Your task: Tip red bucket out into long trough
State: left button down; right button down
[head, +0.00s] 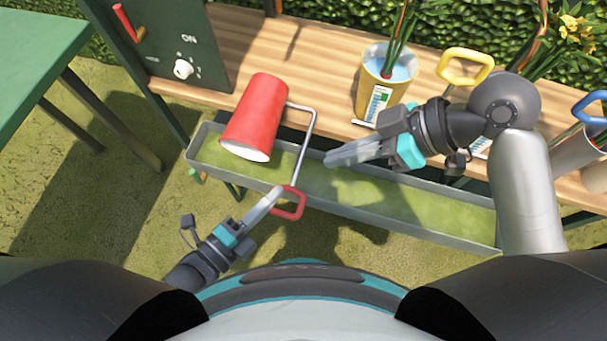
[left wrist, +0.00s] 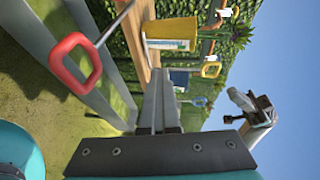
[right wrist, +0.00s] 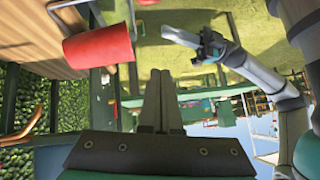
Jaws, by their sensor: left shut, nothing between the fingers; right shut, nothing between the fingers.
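The red bucket (head: 256,112) is tipped over the left part of the long grey trough (head: 440,233), with its pale-rimmed wide end pointing down. It also shows in the right wrist view (right wrist: 98,47). A bent rod joins it to a red loop handle (head: 299,206), seen also in the left wrist view (left wrist: 71,78). My left gripper (head: 279,192) is shut and empty, its tips beside the loop; contact is unclear. My right gripper (head: 328,160) is shut and empty over the trough, right of the bucket. The bucket's inside is mostly hidden.
A wooden bench (head: 325,45) runs behind the trough. On it stand a yellow bucket (head: 365,97) with stems and a yellow-looped handle (head: 465,67), and a pale bucket (head: 578,158) at right. A green control panel (head: 172,45) stands at left.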

jog(key=a+f, duration=0.5)
jog(key=f, duration=0.4)
jog(key=shift+a+f, duration=0.15)
jog(key=shift+a, duration=0.2)
jog(key=shift+s+a+f, duration=0.1)
jog(key=shift+s+f, duration=0.3)
jog(key=shift+f, duration=0.35)
pick_arm(q)
jog(key=c, duration=0.8)
grip_release()
